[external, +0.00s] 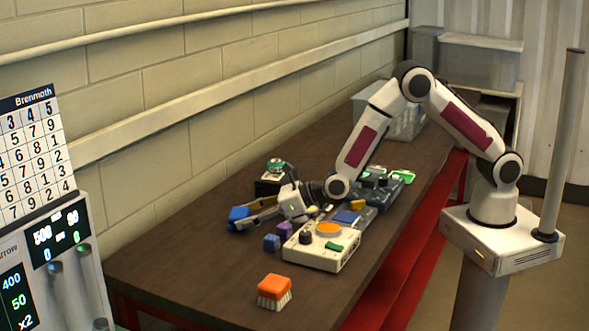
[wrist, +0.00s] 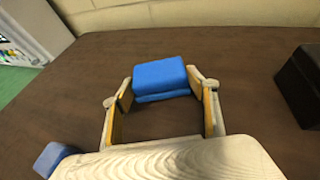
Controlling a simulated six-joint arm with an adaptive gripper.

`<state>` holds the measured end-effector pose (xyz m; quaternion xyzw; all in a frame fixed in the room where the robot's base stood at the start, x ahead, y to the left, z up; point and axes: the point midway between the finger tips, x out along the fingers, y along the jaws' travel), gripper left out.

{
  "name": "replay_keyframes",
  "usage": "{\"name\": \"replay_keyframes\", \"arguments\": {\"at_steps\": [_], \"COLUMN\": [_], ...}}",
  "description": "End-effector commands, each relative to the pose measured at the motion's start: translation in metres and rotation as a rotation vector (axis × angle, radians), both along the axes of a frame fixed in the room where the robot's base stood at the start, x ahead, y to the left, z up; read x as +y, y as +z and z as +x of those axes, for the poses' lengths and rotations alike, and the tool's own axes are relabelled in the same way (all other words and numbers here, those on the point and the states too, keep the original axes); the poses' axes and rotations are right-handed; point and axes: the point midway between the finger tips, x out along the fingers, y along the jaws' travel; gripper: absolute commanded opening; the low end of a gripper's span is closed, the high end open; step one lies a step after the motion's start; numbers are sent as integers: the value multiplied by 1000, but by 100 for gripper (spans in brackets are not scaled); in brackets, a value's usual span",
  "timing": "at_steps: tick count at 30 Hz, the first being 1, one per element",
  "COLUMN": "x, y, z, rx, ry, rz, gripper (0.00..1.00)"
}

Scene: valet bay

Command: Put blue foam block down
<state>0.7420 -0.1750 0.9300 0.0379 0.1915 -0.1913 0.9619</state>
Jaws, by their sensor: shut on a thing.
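The blue foam block (wrist: 161,76) is between the fingertips of my gripper (wrist: 160,90) in the wrist view, with a finger at each side. My gripper is shut on it. In the external view the block (external: 237,214) shows at the end of my gripper (external: 248,216), low over the brown table (external: 180,258) near the wall side. I cannot tell whether the block touches the table top.
A small blue cube (external: 271,242) and a purple cube (external: 285,229) lie near my gripper. A white device (external: 310,256) stands to the right, and an orange-topped brush (external: 274,291) lies in front. A dark box (wrist: 302,75) is right in the wrist view. Table left of the brush is clear.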

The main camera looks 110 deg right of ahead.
Motion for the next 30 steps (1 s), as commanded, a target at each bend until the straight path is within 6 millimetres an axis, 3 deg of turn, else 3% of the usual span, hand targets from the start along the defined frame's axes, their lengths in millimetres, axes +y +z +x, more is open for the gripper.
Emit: {"name": "replay_keyframes", "arguments": {"at_steps": [23,24,26,30], "x": [0,1,1,1], "y": [-18,-18,-19,-19], "z": [-2,-2,-2,-3], "rx": [11,12,13,15], "ry": [0,0,0,0], "rz": [5,5,5,6], "gripper": [38,61,75,75]}}
